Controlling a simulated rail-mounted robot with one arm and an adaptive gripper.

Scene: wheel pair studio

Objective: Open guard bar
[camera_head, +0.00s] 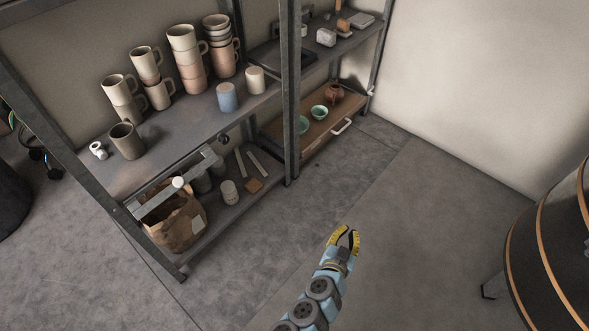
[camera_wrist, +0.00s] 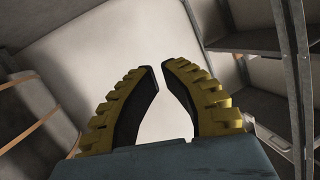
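My gripper (camera_head: 346,232) is over the open floor, right of and well apart from the bar. Its yellow-backed fingers are partly open, with an empty gap; they also show in the wrist view (camera_wrist: 160,68), tips fairly close together. The bar is not recognisable in the wrist view.
Stacked mugs (camera_head: 185,62) and a blue cup (camera_head: 227,97) stand on the shelf above the bar. A metal post (camera_head: 290,120) divides the bays. A wooden drawer (camera_head: 325,130) with bowls is beyond it. A dark banded barrel (camera_head: 555,250) stands at right. The middle floor is clear.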

